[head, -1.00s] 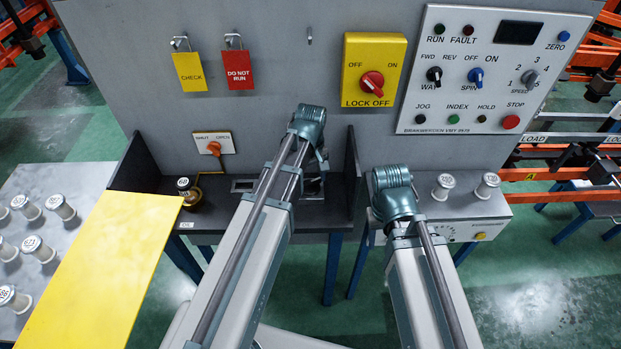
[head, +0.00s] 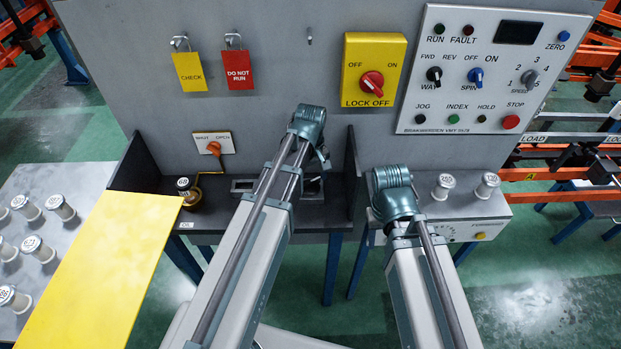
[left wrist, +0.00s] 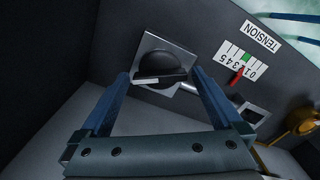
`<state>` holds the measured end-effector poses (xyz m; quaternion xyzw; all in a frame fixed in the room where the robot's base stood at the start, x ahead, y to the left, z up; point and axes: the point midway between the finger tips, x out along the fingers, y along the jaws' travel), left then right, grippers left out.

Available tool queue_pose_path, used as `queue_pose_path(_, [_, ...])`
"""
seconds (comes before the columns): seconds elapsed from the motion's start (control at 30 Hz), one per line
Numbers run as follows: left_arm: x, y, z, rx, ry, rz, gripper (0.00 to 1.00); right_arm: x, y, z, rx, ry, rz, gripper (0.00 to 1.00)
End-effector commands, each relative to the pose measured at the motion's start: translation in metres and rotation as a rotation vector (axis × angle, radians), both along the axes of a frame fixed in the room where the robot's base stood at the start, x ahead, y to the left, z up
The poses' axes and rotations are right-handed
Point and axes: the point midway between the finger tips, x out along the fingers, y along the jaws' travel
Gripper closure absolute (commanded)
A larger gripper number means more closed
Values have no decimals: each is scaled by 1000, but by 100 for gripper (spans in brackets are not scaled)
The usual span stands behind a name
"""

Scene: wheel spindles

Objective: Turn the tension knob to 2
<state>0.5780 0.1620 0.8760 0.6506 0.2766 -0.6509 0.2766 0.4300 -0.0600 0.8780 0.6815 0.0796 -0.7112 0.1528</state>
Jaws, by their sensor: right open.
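The tension knob (left wrist: 158,66) is a round black knob with a pale-edged bar, on a square silver plate (left wrist: 180,47). In the left wrist view my left gripper (left wrist: 161,76) has its two blue fingers apart, one on each side of the knob. I cannot tell if either finger touches it. The TENSION label (left wrist: 262,36) is beside a white 0 to 5 scale (left wrist: 240,62) with a red pointer (left wrist: 237,78) and a green mark (left wrist: 246,57). The exact reading is unclear.
A dark bench with side walls (head: 353,165) surrounds the left wrist. A small black-and-brass item (head: 187,194) stands at its left. The yellow lock-off switch (head: 374,70) and control panel (head: 490,70) are on the grey wall.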

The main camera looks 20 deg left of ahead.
Motion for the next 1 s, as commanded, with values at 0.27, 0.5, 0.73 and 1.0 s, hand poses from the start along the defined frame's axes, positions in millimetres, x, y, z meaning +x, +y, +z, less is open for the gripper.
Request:
queue_pose_path(0.27, [0, 0, 8, 0, 0, 0, 0, 0, 0, 8, 0, 0, 0, 50])
queue_pose_path(0.5, [0, 0, 33, 0, 0, 0, 0, 0, 0, 33, 0, 0, 0, 50])
queue_pose_path(0.73, [0, 0, 68, 0, 0, 0, 0, 0, 0, 68, 0, 0, 0, 50])
queue_pose_path(1.0, [0, 0, 109, 0, 0, 0, 0, 0, 0, 109, 0, 0, 0, 50])
